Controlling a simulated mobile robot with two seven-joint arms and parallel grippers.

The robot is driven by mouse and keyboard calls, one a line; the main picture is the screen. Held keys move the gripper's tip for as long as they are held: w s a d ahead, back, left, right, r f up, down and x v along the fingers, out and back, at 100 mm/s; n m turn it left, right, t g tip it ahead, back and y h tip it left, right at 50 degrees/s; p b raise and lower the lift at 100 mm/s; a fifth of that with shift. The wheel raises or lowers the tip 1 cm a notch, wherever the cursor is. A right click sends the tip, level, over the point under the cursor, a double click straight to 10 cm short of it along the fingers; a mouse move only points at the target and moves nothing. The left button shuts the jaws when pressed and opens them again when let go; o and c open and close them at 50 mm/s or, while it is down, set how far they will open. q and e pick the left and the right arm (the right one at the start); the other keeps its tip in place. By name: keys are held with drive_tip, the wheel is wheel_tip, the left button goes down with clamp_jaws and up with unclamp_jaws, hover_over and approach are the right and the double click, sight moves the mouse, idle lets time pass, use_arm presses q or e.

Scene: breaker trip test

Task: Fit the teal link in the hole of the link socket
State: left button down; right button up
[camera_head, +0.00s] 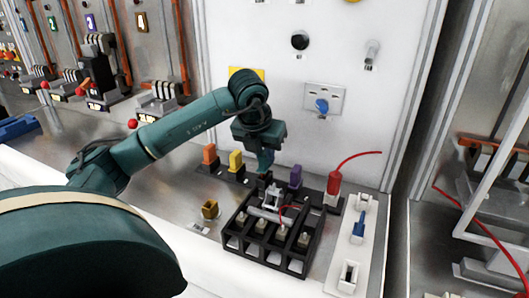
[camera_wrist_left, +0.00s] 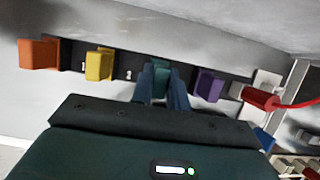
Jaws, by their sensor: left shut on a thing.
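My left gripper (camera_head: 265,166) points down over the row of coloured links at the back of the bench. In the left wrist view its two fingers (camera_wrist_left: 161,92) are shut around the teal link (camera_wrist_left: 160,71). The teal link is in line with the rack, between the yellow link (camera_wrist_left: 98,64) and the purple link (camera_wrist_left: 208,85). I cannot tell whether its foot is still seated there. A small brass-coloured block with a dark opening (camera_head: 209,210), which looks like the link socket, stands on the bench in front of the rack, left of the black tray. My right gripper is out of view.
An orange link (camera_head: 209,155) stands at the rack's left end. A black tray (camera_head: 266,262) with metal parts is in front of the rack. A red plug with a red cable (camera_head: 334,184) and a white strip (camera_head: 366,262) are to the right.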

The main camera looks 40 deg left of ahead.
use_arm(q)
drive_tip(key=shift+f+b, duration=0.9)
drive_tip(key=shift+f, duration=0.25)
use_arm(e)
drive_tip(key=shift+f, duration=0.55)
use_arm(q)
drive_tip(key=c, duration=1.3)
unclamp_jaws()
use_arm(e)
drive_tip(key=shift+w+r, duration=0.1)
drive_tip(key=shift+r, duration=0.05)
use_arm(q)
drive_tip(key=shift+v, duration=1.1)
drive_tip(key=v, duration=1.1)
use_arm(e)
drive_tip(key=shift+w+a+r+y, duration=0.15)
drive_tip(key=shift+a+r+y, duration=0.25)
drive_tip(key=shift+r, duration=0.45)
